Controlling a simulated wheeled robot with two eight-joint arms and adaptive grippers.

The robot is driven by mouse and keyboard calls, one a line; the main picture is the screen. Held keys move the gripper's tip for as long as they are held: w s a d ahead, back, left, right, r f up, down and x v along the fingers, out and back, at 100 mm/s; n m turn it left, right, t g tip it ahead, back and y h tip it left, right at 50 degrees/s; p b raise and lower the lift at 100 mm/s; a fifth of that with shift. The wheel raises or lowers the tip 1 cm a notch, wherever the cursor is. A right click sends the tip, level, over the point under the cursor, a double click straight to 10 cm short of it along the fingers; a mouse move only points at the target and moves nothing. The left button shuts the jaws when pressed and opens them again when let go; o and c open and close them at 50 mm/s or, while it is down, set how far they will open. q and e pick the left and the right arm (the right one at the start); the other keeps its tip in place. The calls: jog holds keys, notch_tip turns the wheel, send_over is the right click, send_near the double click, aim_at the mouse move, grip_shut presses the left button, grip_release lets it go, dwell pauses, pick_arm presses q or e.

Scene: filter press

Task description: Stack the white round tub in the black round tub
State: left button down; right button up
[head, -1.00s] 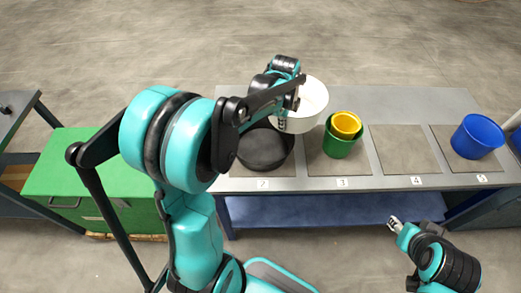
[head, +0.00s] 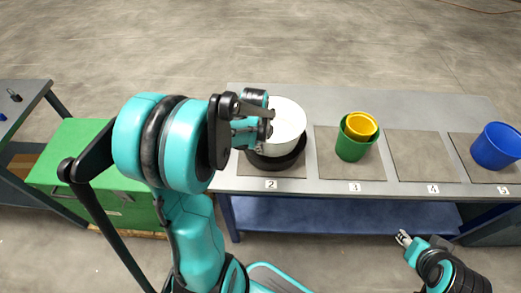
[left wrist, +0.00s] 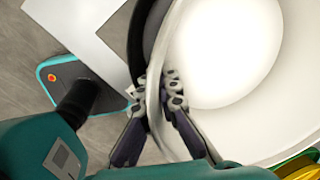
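The white round tub (head: 287,125) is upright, its lower part within the rim of the black round tub (head: 280,162) on the mat marked 2. I cannot tell whether it rests on the black tub's floor. My left gripper (head: 263,143) is at the white tub's left rim. In the left wrist view its fingers (left wrist: 155,95) are shut on the wall of the white tub (left wrist: 220,50), with part of the black tub (left wrist: 139,45) showing behind. My right gripper (head: 403,238) is empty in front of the bench; its finger gap is too small to judge.
A green tub (head: 351,147) with a yellow tub (head: 361,125) inside stands on mat 3. Mat 4 (head: 422,157) is bare. A blue tub (head: 496,147) stands on mat 5. A green box (head: 75,175) stands left of the bench.

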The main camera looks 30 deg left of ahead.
pick_arm(q)
jog(key=shift+f, duration=0.1)
jog(key=shift+f+b, duration=0.5)
jog(key=shift+f, duration=0.15)
jog(key=c, duration=1.7)
grip_release()
jog(key=shift+r, duration=0.1)
jog(key=shift+r+p, duration=0.25)
jog(key=shift+p, duration=0.1)
notch_tip(320, 180, up, 11)
jog(key=s+p, duration=0.2)
jog(key=p, duration=0.2)
jog(key=s+d+r+n+t, duration=0.1)
jog(key=s+d+n+t, duration=0.1)
jog(key=d+n, duration=0.3)
jog(key=s+d+r+n+t, duration=0.1)
jog(key=s+d+r+n, duration=0.1)
jog(key=d+n, duration=0.3)
jog(key=s+d+r+n+t, duration=0.2)
jog(key=s+d+n, duration=0.1)
jog(key=d+n, duration=0.2)
jog(key=shift+s+r+n+t+p, duration=0.15)
jog(key=shift+s+n+t+p, duration=0.2)
jog(key=shift+n, duration=0.65)
